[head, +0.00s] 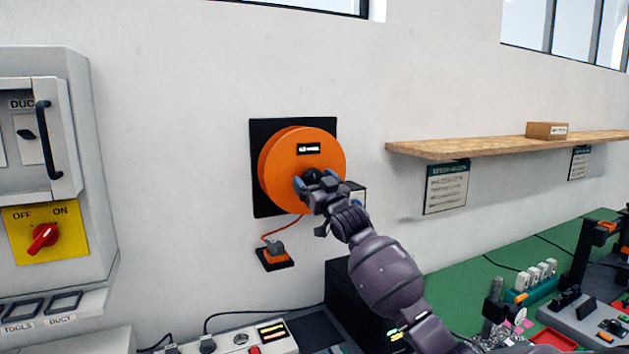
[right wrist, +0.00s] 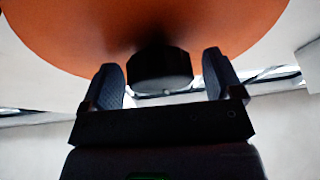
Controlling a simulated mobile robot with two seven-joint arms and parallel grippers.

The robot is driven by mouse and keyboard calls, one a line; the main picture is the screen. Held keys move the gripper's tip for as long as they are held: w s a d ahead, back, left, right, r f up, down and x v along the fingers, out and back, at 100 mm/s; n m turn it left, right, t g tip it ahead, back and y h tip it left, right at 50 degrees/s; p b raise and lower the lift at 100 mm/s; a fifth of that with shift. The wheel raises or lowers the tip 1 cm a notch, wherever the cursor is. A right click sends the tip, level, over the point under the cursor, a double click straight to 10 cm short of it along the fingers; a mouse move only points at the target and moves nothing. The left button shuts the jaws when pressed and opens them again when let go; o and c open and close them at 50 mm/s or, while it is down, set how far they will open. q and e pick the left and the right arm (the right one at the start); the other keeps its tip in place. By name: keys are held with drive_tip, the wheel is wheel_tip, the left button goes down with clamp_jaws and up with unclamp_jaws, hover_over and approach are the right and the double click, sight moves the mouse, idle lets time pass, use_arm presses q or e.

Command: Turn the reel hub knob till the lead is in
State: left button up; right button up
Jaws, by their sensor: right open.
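The orange reel (head: 285,160) is mounted on a black plate (head: 262,128) on the white wall. Its black hub knob (head: 313,175) is at the reel's front and is partly hidden by my gripper; it also shows in the right wrist view (right wrist: 159,68). My right gripper (head: 312,184) is open at the reel, its fingers on either side of the knob, with gaps in the right wrist view (right wrist: 165,75). An orange lead (head: 283,230) hangs from the reel down to a grey plug on a small black-and-orange holder (head: 275,257). My left gripper is not in view.
A grey cabinet (head: 88,150) with a red switch (head: 43,238) stands at left. A wooden shelf (head: 470,146) with a box (head: 546,131) is at right. Below are a control panel (head: 225,345) and a green bench (head: 500,262) with several items.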

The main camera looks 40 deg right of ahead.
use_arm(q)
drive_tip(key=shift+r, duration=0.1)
use_arm(e)
drive_tip(key=shift+c, duration=0.5)
drive_tip(key=c, duration=0.8)
drive_tip(key=shift+m+h, duration=1)
drive_tip(key=shift+m, duration=0.8)
use_arm(q)
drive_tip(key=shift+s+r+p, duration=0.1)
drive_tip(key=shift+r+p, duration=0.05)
drive_tip(key=shift+p, duration=0.2)
use_arm(e)
drive_tip(key=shift+m+g+h, duration=0.3)
drive_tip(key=shift+m+h, duration=0.1)
drive_tip(key=shift+m, duration=0.2)
drive_tip(key=o, duration=0.9)
use_arm(q)
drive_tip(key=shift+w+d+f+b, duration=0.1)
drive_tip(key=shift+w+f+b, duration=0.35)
drive_tip(key=shift+b, duration=0.75)
use_arm(e)
drive_tip(key=v, duration=1)
drive_tip(key=shift+s, duration=0.35)
drive_tip(key=shift+a+f, duration=0.15)
drive_tip(key=shift+f, duration=0.05)
